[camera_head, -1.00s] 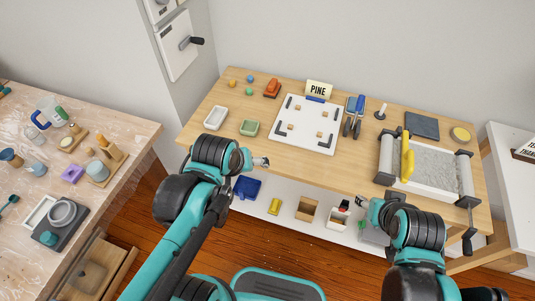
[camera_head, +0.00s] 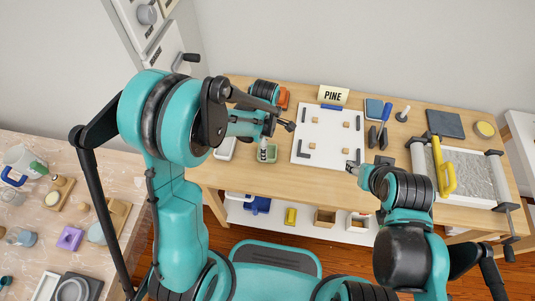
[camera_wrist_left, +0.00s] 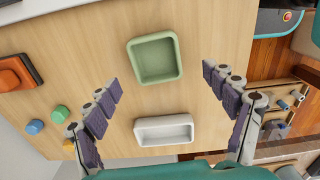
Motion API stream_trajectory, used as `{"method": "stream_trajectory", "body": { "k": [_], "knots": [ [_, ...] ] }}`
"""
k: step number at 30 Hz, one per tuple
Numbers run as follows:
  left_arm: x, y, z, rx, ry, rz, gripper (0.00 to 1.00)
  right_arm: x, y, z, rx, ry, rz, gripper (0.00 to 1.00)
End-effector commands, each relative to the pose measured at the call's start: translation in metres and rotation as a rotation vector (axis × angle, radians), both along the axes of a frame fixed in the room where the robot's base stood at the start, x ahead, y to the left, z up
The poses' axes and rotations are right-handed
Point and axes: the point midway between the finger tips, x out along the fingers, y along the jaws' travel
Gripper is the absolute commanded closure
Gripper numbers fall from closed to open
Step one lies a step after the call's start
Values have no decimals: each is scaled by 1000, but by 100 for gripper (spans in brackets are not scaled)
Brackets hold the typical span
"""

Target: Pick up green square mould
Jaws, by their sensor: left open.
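The green square mould (camera_head: 273,156) lies on the wooden bench, partly hidden by my left gripper in the head view. In the left wrist view the green mould (camera_wrist_left: 155,60) is an empty, shallow tray with rounded corners. My left gripper (camera_head: 277,138) is over the bench by the mould, open and empty. In the left wrist view the left gripper's fingers (camera_wrist_left: 162,80) are spread wide, and the mould lies below and beyond them, apart from both. My right gripper (camera_head: 353,167) is at the bench's front edge; its fingers are too small to read.
A white rectangular mould (camera_wrist_left: 164,130) lies close beside the green one. An orange object (camera_wrist_left: 14,74) and small coloured balls (camera_wrist_left: 61,113) are to the left. A white board (camera_head: 325,150) with small blocks and a screen frame (camera_head: 478,185) occupy the bench further right.

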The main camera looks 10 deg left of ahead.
Motion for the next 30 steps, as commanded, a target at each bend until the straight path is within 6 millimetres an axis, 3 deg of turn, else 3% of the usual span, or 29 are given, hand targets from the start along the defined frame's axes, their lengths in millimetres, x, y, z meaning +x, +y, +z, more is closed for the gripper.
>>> {"method": "stream_trajectory", "body": {
  "k": [10,18,20,24,25,30],
  "knots": [
    [5,-6,-48,0,-1,0,16,0,0,-26,0,0,0,51],
    [4,-6,-52,0,-1,-1,16,0,0,-25,0,0,0,51],
    [4,-6,-52,0,-1,-1,29,0,0,-25,0,0,0,51],
    [4,-6,-52,0,-1,-1,66,0,0,-25,0,0,0,51],
    [4,-6,-52,0,-1,-1,70,0,0,-25,0,0,0,51],
    [4,-6,-52,0,-1,-2,70,0,0,-25,0,0,0,51]
  ]
}}
